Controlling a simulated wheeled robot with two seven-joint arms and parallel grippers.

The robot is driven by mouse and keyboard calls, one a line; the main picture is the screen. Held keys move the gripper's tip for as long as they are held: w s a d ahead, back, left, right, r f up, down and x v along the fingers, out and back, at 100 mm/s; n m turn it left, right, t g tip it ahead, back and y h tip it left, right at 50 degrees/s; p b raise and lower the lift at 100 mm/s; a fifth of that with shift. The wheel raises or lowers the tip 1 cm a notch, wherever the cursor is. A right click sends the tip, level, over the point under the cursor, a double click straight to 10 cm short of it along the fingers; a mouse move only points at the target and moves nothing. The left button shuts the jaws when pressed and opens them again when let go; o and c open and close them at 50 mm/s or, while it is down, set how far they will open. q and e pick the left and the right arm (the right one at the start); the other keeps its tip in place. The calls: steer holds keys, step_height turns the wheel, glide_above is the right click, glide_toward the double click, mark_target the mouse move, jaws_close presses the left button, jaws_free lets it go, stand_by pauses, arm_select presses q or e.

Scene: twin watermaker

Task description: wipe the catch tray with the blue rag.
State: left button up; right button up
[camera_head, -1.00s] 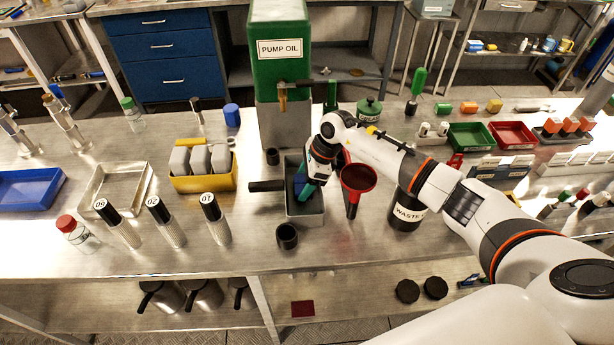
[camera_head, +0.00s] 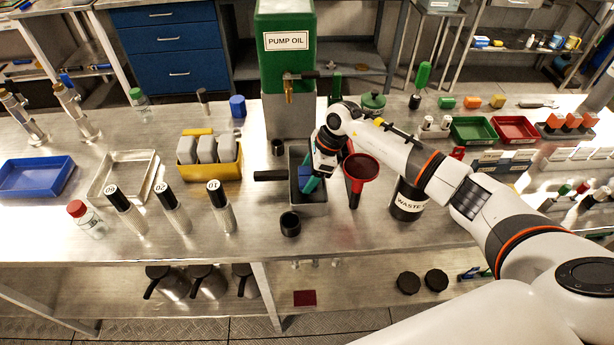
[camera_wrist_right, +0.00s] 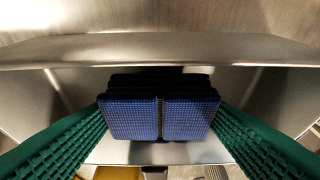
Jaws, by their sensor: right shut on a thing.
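The catch tray (camera_head: 309,199) is a grey open box on the bench below the green pump oil tank. My right gripper (camera_head: 309,186) reaches down into it from above, its green fingers toward the tray's front part. In the right wrist view the gripper (camera_wrist_right: 160,122) is shut on the folded blue rag (camera_wrist_right: 130,118), one green finger on each side. The tray's metal wall (camera_wrist_right: 262,52) runs across that view beyond the rag. Whether the rag touches the tray floor is hard to tell. My left gripper is not in view.
A red funnel (camera_head: 360,168) stands close to the right of the tray, with the black waste container (camera_head: 408,202) beyond. A black cup (camera_head: 290,224) stands in front. A yellow caddy (camera_head: 210,176) and several labelled cylinders stand left. The pump oil tank (camera_head: 287,70) rises behind.

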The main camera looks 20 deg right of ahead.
mark_target(302, 174)
steer(key=shift+w+d+r+p, duration=0.1)
steer(key=shift+w+r+p, duration=0.05)
steer(key=shift+r, duration=0.4)
steer(key=shift+w+d+r+p, duration=0.1)
steer(key=shift+r+p, duration=0.05)
steer(key=shift+r, duration=0.35)
steer(key=shift+a+r+p, duration=0.1)
steer(key=shift+r+p, duration=0.2)
steer(key=shift+r, duration=0.45)
step_height(302, 174, up, 2)
steer(key=shift+r+p, duration=0.15)
steer(key=shift+p, duration=0.35)
steer(key=shift+r, duration=0.35)
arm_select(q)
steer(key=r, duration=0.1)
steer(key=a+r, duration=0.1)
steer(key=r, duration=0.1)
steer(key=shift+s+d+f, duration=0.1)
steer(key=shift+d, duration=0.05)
